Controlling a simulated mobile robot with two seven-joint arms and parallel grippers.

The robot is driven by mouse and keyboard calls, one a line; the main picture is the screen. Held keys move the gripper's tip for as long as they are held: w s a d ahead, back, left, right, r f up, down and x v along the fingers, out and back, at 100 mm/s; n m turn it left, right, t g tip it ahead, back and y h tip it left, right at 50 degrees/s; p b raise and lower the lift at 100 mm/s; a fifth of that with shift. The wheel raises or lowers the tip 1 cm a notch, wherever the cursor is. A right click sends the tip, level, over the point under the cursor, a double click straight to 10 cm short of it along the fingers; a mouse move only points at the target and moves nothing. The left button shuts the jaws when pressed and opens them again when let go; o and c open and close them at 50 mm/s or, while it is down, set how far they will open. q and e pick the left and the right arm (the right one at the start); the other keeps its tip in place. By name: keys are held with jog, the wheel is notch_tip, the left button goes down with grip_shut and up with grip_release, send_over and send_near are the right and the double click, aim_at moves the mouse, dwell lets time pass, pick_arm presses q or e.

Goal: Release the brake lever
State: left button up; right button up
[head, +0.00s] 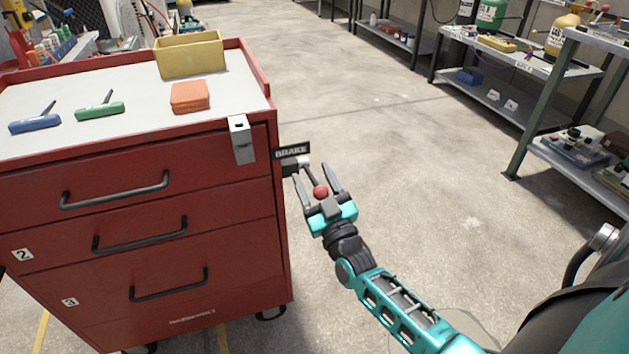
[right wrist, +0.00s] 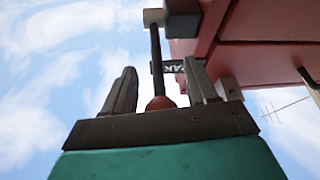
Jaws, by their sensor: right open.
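The brake lever (head: 312,177) is a dark rod with a red ball knob (head: 320,192), on the right side of the red tool cart (head: 230,195). A black BRAKE label (head: 291,151) is just above its mount. My right gripper (head: 316,183) is open, with one finger on each side of the lever's knob end. In the right wrist view the knob (right wrist: 160,103) sits low between the two fingers, near the palm, and the rod (right wrist: 155,60) runs up from it to a pale mount. Contact with the fingers cannot be told. My left gripper is not in view.
On the cart top are a yellow bin (head: 190,58), an orange block (head: 189,96), and blue (head: 35,123) and green (head: 100,110) handled tools. A metal latch (head: 241,139) is at the cart's front right corner. Shelves (head: 560,110) stand at right. Open concrete floor (head: 400,150) lies between.

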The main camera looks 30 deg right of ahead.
jog(key=shift+c, duration=0.4)
grip_shut()
